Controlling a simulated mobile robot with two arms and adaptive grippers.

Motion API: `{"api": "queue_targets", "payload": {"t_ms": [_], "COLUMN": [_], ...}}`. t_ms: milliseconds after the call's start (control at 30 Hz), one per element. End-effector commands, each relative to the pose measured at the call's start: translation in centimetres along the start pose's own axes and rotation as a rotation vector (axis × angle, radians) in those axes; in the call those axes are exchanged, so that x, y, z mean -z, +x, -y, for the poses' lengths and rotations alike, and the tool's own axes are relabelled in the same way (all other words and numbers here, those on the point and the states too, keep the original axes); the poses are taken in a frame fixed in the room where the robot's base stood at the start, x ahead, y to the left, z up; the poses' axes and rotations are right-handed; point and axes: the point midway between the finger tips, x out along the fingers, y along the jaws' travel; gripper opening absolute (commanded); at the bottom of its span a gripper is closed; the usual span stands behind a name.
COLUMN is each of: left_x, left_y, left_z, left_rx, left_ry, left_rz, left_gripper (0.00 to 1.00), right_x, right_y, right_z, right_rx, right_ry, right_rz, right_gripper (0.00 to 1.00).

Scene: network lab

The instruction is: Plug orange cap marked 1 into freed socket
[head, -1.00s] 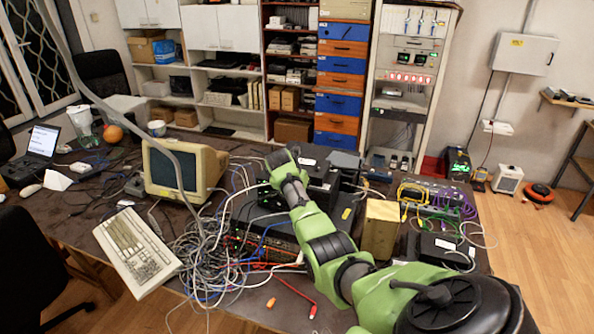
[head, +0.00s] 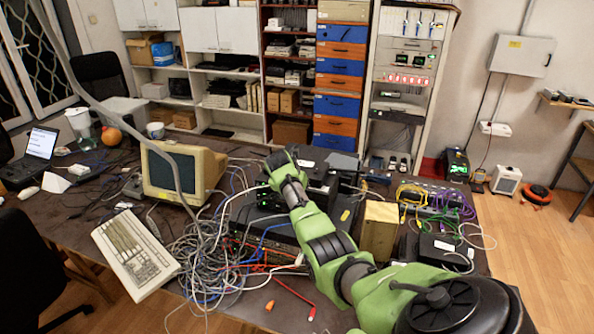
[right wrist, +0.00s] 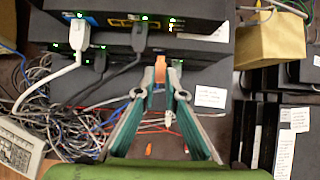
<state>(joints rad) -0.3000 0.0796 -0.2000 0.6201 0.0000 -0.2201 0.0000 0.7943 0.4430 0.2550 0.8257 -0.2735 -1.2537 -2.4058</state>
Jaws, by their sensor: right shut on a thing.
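My right gripper (right wrist: 160,86) is shut on a small orange cap (right wrist: 160,68), which sticks out past the fingertips in the right wrist view. The cap's far end is at the front of a black network box (right wrist: 206,78) with green lights; I cannot tell whether it is inside a socket. Its marking cannot be read. Another orange cap (right wrist: 149,150) lies on the table below; it also shows in the head view (head: 270,304). In the head view my right arm hides the gripper and the held cap. My left gripper is not in view.
A white plug (right wrist: 78,36) with its cable and a dark plug beside it sit left of the cap. Tangled grey cables (head: 205,258) lie left of the boxes. A wooden block (head: 380,229) stands to the right. A red cable (head: 294,291) lies in front.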

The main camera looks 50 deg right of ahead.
Motion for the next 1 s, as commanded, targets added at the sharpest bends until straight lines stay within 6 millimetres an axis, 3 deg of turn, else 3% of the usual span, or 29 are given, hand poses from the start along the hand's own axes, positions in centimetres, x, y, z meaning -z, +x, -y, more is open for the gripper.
{"api": "queue_targets", "payload": {"t_ms": [1000], "left_x": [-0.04], "left_y": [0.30], "left_z": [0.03], "left_rx": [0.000], "left_ry": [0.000], "left_rz": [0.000], "left_gripper": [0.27], "right_x": [-0.76], "right_y": [0.49], "right_z": [0.01], "right_rx": [0.000], "right_ry": [0.000], "right_rz": [0.000], "right_gripper": [0.00]}}
